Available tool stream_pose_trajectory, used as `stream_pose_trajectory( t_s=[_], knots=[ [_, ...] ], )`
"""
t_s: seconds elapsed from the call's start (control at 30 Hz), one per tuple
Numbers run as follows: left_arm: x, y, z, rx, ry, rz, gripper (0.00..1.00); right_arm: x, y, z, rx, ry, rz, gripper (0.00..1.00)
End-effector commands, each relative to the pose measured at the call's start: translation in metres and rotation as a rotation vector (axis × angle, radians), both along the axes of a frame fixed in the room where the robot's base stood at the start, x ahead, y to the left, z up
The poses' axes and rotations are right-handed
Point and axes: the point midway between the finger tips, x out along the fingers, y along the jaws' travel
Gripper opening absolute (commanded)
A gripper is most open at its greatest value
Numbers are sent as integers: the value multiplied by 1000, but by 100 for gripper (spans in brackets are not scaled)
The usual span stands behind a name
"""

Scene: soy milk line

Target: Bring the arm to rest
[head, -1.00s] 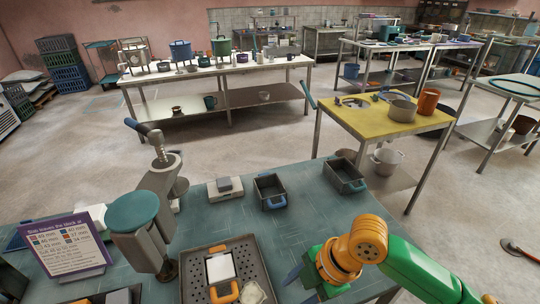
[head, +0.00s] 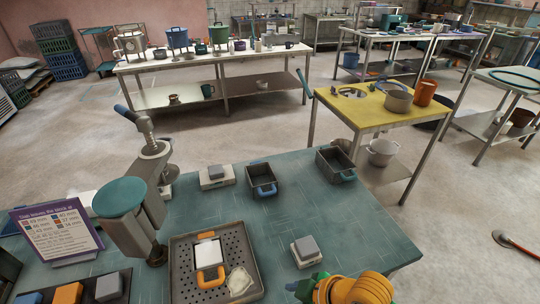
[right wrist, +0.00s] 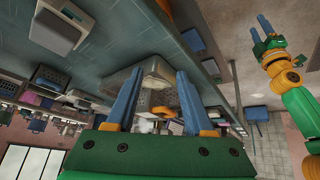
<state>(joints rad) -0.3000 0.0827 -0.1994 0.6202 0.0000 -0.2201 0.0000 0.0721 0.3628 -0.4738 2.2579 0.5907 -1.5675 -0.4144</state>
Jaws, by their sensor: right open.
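My right arm is low at the front right of the teal table in the head view. Its gripper (head: 304,286) is only partly in frame at the bottom edge, beside the table's front. In the right wrist view my right gripper (right wrist: 156,80) shows two blue fingers wide apart with nothing held between them. My left arm shows at the right of that view; its small gripper (right wrist: 262,30) has blue fingers that look apart and empty. The left arm is out of the head view.
The teal table (head: 340,225) bears a perforated tray (head: 183,265), a press with a round green top (head: 125,197), a small scale (head: 307,252) near my right arm and two dark tins (head: 262,180) (head: 335,165). A yellow table (head: 350,108) stands beyond. The table's right part is clear.

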Motion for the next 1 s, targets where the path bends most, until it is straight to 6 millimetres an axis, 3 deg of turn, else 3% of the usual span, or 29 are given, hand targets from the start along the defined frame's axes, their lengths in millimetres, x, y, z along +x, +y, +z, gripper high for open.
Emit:
stream_pose_trajectory(
  t_s=[0.27, 0.47, 0.57, 0.77, 0.87, 1.0],
  knots=[
    [0, -1, 0, -1, 0, 1, 50, -34, -62, -37, -17, 158, -589, 53],
    [0, -2, 0, -3, 0, 1, 50, -85, -130, -57, -137, 250, -1013, 53],
    [0, -2, 0, -4, 0, 1, 50, -76, -126, -92, -145, 263, -992, 53],
    [0, -3, 0, -4, 0, 1, 50, -80, -124, -163, -170, 302, -978, 53],
    [0, -3, 0, -4, 0, 1, 50, -93, -125, -204, -187, 325, -970, 53],
    [0, -2, 0, -4, 0, 1, 50, -131, -130, -267, -218, 367, -956, 53]
  ],
)
